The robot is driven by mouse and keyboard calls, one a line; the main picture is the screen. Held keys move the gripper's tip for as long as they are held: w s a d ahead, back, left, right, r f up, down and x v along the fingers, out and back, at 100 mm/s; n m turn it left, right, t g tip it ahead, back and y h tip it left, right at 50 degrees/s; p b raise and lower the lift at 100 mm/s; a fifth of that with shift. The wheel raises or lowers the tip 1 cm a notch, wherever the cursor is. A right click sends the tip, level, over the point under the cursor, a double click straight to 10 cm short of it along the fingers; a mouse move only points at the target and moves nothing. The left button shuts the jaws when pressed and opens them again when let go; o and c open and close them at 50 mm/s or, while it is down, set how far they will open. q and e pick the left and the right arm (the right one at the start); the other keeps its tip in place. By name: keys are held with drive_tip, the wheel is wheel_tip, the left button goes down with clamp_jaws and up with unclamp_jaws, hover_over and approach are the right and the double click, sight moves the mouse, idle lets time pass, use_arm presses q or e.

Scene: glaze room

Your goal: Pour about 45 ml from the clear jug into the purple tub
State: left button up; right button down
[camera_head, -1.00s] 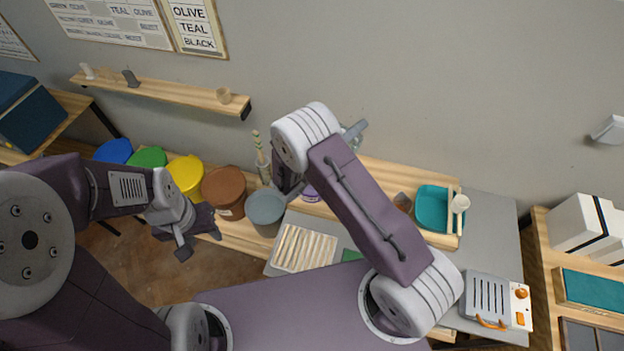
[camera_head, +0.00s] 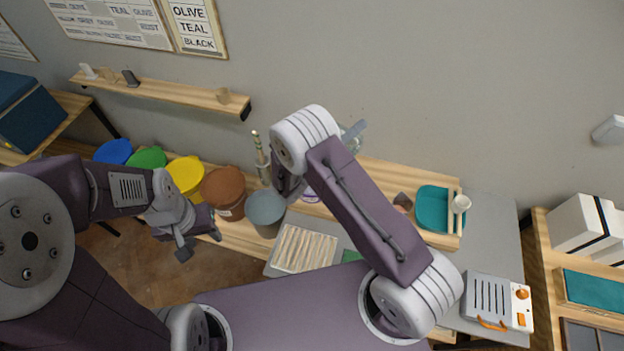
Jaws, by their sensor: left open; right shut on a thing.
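The clear jug (camera_head: 347,146) shows only as a small pale glassy patch behind my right forearm. My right gripper (camera_head: 356,131) is mostly hidden by that arm; a grey part shows beside the jug, and it is shut on the jug. The jug's tilt and any stream are hidden. The purple tub (camera_head: 311,196) shows as a small white and purple piece left of the arm, below and left of the jug; its contents cannot be seen. My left gripper (camera_head: 200,244) is open and empty over the floor in front of the coloured buckets.
Blue, green, yellow (camera_head: 186,175), brown (camera_head: 223,188) and grey (camera_head: 265,208) buckets stand in a row at the left. A slatted rack (camera_head: 303,250) lies on the grey table. A wall shelf (camera_head: 170,93) hangs above.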

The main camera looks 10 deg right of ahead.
drive_tip(key=shift+s+n, duration=0.3)
idle(0.5)
drive_tip(key=shift+s+a+t, duration=0.2)
drive_tip(key=shift+a+t, duration=0.05)
drive_tip(key=shift+t, duration=0.05)
idle(0.6)
drive_tip(key=shift+s+d+r+m+p, duration=0.4)
drive_tip(key=shift+d+r+p, duration=0.15)
drive_tip(key=shift+d, duration=0.05)
drive_tip(key=d+f+m, duration=0.1)
drive_tip(key=m, duration=0.1)
drive_tip(key=s+d+f+m+g+y, duration=0.1)
drive_tip(key=f, duration=0.1)
drive_tip(key=f+m+g+y+b, duration=0.1)
drive_tip(key=f+m, duration=0.1)
drive_tip(key=shift+s+d+m, duration=0.3)
drive_tip(key=shift+d, duration=0.1)
drive_tip(key=shift+r, duration=0.1)
